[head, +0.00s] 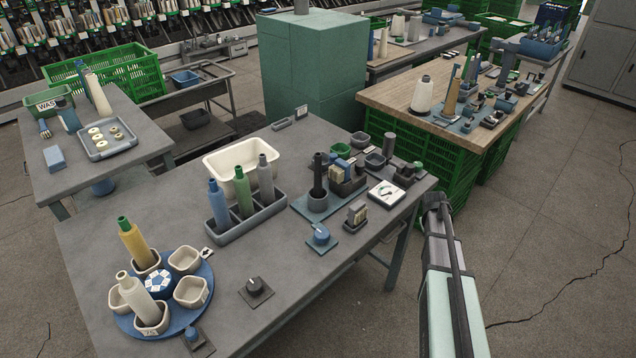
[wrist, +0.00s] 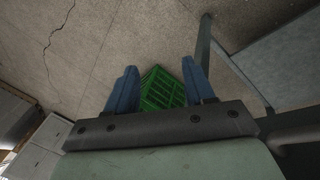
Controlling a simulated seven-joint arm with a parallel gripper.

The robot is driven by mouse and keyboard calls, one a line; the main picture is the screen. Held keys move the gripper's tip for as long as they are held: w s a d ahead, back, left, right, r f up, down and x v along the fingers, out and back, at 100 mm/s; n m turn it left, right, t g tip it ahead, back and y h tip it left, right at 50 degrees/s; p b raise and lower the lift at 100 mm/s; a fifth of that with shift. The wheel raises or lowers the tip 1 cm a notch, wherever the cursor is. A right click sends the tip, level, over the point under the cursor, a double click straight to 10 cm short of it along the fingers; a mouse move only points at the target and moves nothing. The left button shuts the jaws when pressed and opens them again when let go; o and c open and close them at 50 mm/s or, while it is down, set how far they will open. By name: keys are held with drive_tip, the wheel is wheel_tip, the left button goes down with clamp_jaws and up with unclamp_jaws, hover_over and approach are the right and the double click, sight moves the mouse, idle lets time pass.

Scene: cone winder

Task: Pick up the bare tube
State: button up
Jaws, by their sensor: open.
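A dark, slim tube (head: 319,175) stands upright in a round grey cup on a blue base at the table's middle; it shows no yarn. A blue tube (head: 218,203), a green tube (head: 243,193) and a grey tube (head: 265,178) stand upright in a grey rack (head: 247,226) to its left. They also look without yarn, so I cannot tell which is the task's bare tube. My gripper (wrist: 160,64) is open and empty in the wrist view, with blue fingers spread above the floor. My arm is right of the table in the head view, apart from all the tubes.
A blue turntable (head: 128,322) holds cups, a yellow-wound tube (head: 138,245) and a cream-wound tube (head: 140,300). A cream bin (head: 241,158) is behind the rack. A knob (head: 320,234) and small blocks stand nearby. A green crate (wrist: 163,90) shows beyond my fingers.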

drive_tip(key=w+d+r+t+h, duration=0.1)
drive_tip(key=w+d+r, duration=0.25)
drive_tip(key=r, duration=0.35)
drive_tip(key=w+d+r+t, duration=0.1)
drive_tip(key=w+d+r, duration=0.1)
drive_tip(key=w+r, duration=0.4)
wheel_tip(320, 180, up, 30)
drive_tip(key=f+n+g+y, duration=0.1)
drive_tip(key=n+g+y, duration=0.3)
drive_tip(key=n, duration=0.9)
hover_over(318, 163)
drive_tip(key=w, duration=0.1)
wheel_tip(318, 163, down, 13)
drive_tip(key=shift+r, duration=0.1)
drive_tip(key=shift+c, duration=0.4)
